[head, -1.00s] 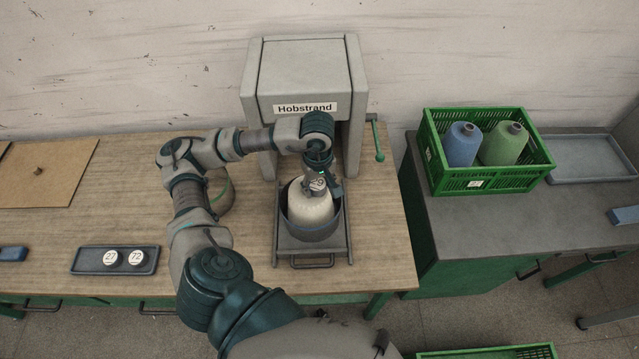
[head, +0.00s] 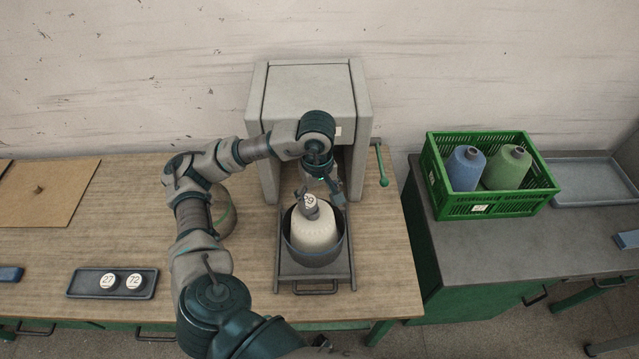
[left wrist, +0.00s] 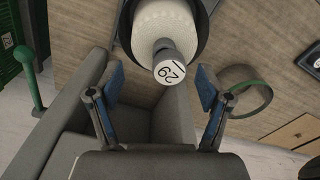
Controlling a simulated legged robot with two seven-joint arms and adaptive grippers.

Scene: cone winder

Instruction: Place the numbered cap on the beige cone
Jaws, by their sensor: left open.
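The beige cone (head: 314,232) stands upright in a dark round pot (head: 341,250) in front of the grey machine. The numbered cap (head: 311,202), a round piece with a white top that seems to read 29, sits on the cone's tip. The cap also shows in the left wrist view (left wrist: 168,73), at the cone's narrow end. My left gripper (head: 325,191) is open just behind and above the cap. In the left wrist view its blue-padded fingers (left wrist: 160,83) are spread to both sides, with clear gaps to the cap.
The machine (head: 310,90) rises behind, with a green-knobbed lever (head: 382,180) at its right. A dark tray (head: 91,292) holds caps 27 and 72. A green crate (head: 485,207) with blue and green cones stands right.

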